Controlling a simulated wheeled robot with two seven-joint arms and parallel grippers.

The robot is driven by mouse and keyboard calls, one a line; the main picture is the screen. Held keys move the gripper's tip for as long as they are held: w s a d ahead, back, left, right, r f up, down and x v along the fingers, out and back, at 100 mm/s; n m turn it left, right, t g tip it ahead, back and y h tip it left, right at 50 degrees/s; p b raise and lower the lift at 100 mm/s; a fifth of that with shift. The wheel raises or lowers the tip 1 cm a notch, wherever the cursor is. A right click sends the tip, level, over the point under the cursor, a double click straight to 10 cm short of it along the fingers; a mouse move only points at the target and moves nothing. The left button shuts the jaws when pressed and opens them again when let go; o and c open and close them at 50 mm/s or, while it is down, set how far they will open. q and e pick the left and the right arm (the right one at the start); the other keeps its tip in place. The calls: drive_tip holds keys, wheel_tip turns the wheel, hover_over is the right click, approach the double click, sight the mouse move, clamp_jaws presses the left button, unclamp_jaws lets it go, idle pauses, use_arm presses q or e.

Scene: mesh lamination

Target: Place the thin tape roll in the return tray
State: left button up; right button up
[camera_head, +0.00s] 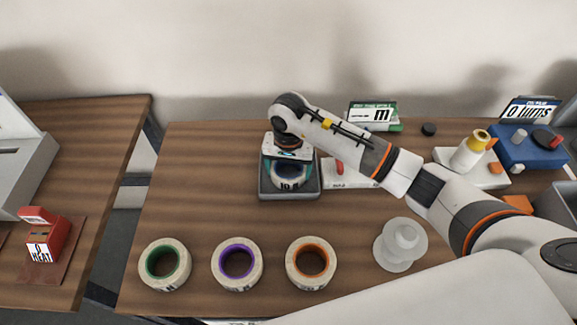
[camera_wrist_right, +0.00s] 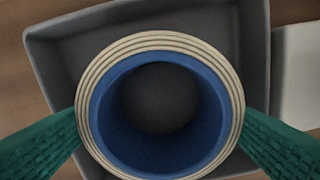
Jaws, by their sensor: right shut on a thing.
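A tape roll with a blue core (camera_head: 290,177) and pale windings is held by my right gripper (camera_head: 288,160), at the dark grey tray (camera_head: 265,192) in the middle of the table. In the right wrist view the blue-cored roll (camera_wrist_right: 88,100) sits between two green fingers that press its outer sides. The tray (camera_wrist_right: 50,62) shows around and below it, with its floor visible through the core. The roll is within the tray's outline; I cannot tell whether it touches the floor. My left gripper is not in view.
Green-core (camera_head: 165,265), purple-core (camera_head: 237,264) and orange-core (camera_head: 311,264) rolls line the table's front. A pale spool-like object (camera_head: 401,245) stands right of them. A white plate (camera_head: 340,180) adjoins the tray's right. Table left of the tray is clear.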

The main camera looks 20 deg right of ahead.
drive_tip(key=shift+f, duration=0.1)
drive_tip(key=shift+f+b, duration=0.15)
drive_tip(key=shift+b, duration=0.15)
drive_tip(key=o, duration=1.1)
drive_tip(key=shift+r+p, duration=0.3)
drive_tip(key=shift+w+r, duration=0.1)
drive_tip(key=shift+r, duration=0.15)
wheel_tip(320, 180, up, 11)
drive_tip(key=b, duration=0.3)
drive_tip(key=shift+r, duration=0.2)
